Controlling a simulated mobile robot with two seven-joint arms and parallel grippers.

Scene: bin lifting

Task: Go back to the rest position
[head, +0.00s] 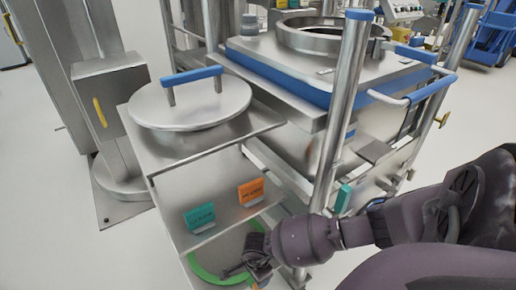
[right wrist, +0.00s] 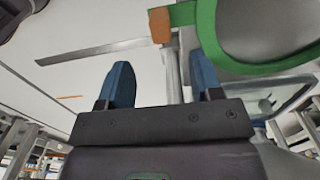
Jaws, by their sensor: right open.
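My right arm comes in from the right in the head view. Its gripper (head: 240,271) is low at the front of the steel cart (head: 222,182), beside a green ring (head: 203,273) at the cart's lower level. In the right wrist view, two blue fingers (right wrist: 163,85) stand apart with nothing between them, so the gripper is open. The green-rimmed round thing (right wrist: 207,35) with an orange tab is to the upper right of the fingers there. From these views I cannot tell whether the gripper touches the ring. My left gripper is not in view.
A round steel lid (head: 190,106) with a blue handle lies on the cart. Behind it stands a large steel bin (head: 290,73) with a blue band and upright posts (head: 346,95) close to my right arm. Pale floor (head: 50,190) is clear at left.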

